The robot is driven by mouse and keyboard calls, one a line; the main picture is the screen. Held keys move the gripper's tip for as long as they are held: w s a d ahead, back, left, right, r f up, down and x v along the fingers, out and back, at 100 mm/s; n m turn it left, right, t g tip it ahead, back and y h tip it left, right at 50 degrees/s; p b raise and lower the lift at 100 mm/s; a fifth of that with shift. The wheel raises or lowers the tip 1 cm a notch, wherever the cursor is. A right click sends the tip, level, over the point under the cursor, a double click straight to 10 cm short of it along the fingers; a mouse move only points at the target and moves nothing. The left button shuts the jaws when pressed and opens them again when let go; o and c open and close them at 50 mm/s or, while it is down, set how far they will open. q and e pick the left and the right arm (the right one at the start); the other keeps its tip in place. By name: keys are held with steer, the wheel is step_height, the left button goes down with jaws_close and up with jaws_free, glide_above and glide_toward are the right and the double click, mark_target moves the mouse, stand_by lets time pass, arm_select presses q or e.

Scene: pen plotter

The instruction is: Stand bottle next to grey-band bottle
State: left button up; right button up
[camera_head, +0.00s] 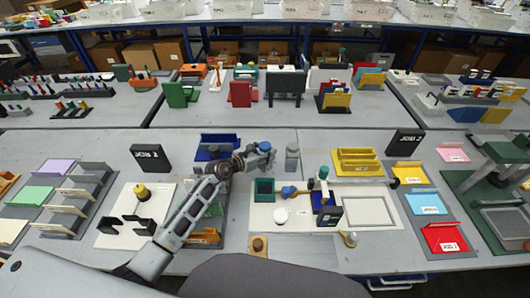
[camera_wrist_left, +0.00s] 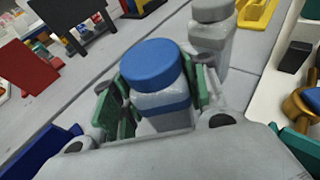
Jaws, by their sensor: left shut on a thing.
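My left gripper (camera_head: 262,152) is shut on a bottle with a blue cap (camera_head: 265,146). In the left wrist view, the bottle (camera_wrist_left: 160,85) has a pale body with a blue band and sits between the green finger pads (camera_wrist_left: 112,110); its lower part is hidden by the gripper. The grey-band bottle (camera_head: 292,157) stands upright on the table, just right of the gripper in the head view. It has a grey cap and also shows beyond the held bottle in the left wrist view (camera_wrist_left: 212,35). A gap shows between the bottles in the head view. My right gripper is out of view.
A blue tray (camera_head: 215,139) lies left of the gripper. A white plotter base (camera_head: 272,222) with a green box (camera_head: 264,191) is in front. A yellow rack (camera_head: 358,161) stands to the right. A black sign (camera_head: 149,158) stands at left. Bare table lies behind the bottles.

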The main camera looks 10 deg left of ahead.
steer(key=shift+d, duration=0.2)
arm_select(q)
steer(key=o, duration=1.3)
steer(key=shift+f, duration=0.1)
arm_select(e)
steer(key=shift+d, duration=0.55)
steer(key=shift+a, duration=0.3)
arm_select(q)
steer(key=shift+s, duration=0.1)
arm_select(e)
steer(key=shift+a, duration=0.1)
